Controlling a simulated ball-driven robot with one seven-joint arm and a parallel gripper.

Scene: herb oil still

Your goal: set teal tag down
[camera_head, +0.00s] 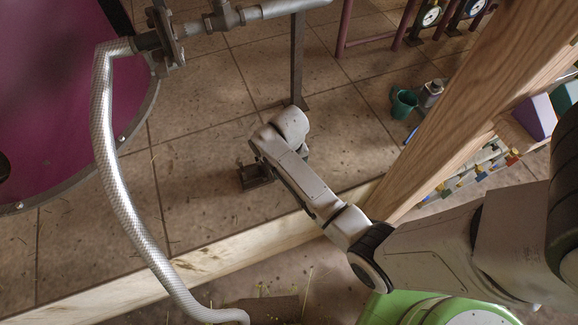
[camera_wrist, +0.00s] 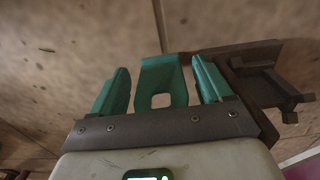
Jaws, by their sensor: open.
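The teal tag (camera_wrist: 160,78), a flat piece with a squarish hole, shows in the wrist view between the two teal fingers of my gripper (camera_wrist: 160,65). The fingers are apart, with a gap on each side of the tag. I cannot tell whether the tag rests on the tiled floor or on something else. In the head view, my own arm hides the gripper and the tag.
A dark metal bracket (camera_wrist: 262,72) stands close to the right finger; a dark bracket (camera_head: 256,176) also shows on the floor in the head view. A wooden beam (camera_head: 250,237), a post (camera_head: 440,130) and a braided hose (camera_head: 118,190) border the area. A green cup (camera_head: 403,101) stands farther back.

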